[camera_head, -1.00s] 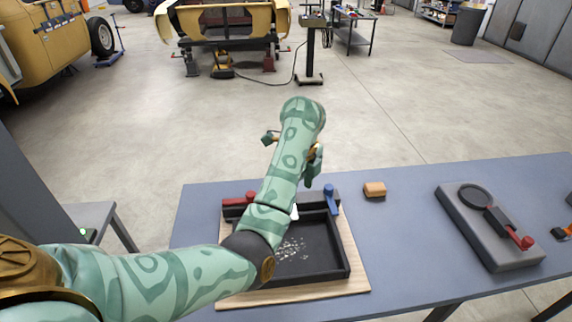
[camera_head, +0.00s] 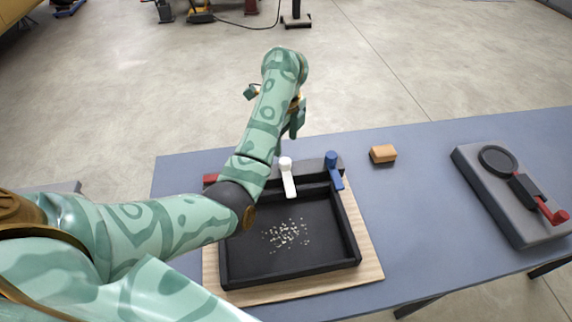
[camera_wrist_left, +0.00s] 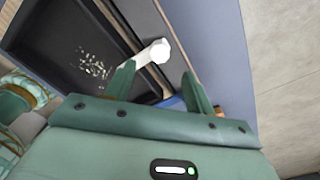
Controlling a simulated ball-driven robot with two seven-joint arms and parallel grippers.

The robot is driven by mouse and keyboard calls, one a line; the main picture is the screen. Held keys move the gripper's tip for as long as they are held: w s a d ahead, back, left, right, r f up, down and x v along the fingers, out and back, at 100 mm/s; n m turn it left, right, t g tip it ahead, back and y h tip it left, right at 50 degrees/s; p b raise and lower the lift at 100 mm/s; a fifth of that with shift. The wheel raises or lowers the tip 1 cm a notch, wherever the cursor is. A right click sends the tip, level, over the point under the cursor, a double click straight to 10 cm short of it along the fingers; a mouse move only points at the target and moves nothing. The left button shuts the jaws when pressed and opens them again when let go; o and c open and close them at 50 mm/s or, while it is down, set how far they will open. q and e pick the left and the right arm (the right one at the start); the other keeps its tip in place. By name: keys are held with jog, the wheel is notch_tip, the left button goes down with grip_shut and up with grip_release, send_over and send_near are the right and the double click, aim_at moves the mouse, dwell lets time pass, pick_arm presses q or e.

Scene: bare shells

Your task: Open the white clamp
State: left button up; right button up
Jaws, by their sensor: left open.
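The white clamp (camera_head: 288,178) sits at the back edge of a black tray (camera_head: 346,222), its lever pointing forward over the rim. A blue clamp (camera_head: 333,168) stands to its right, and a red clamp (camera_head: 210,180) at its left is partly hidden by my arm. My left gripper (camera_head: 274,106) is open and empty, reaching above and beyond the tray's back edge. In the left wrist view the white clamp's round knob (camera_wrist_left: 159,51) shows ahead of the gap between the open fingers (camera_wrist_left: 160,87), apparently not held. My right gripper is not in view.
The tray, with pale crumbs (camera_head: 286,234) inside, lies on a wooden board (camera_head: 372,262) on a blue-grey table (camera_head: 420,215). A grey device with a red lever (camera_head: 500,200) stands at the far right. The table between is clear.

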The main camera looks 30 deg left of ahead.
aim_at(285, 161)
pick_arm(q)
notch_tip(285, 161, down, 7)
jog(key=b, duration=0.3)
jog(key=shift+r, duration=0.1)
jog(key=shift+f, duration=0.35)
jog(key=shift+c, duration=0.3)
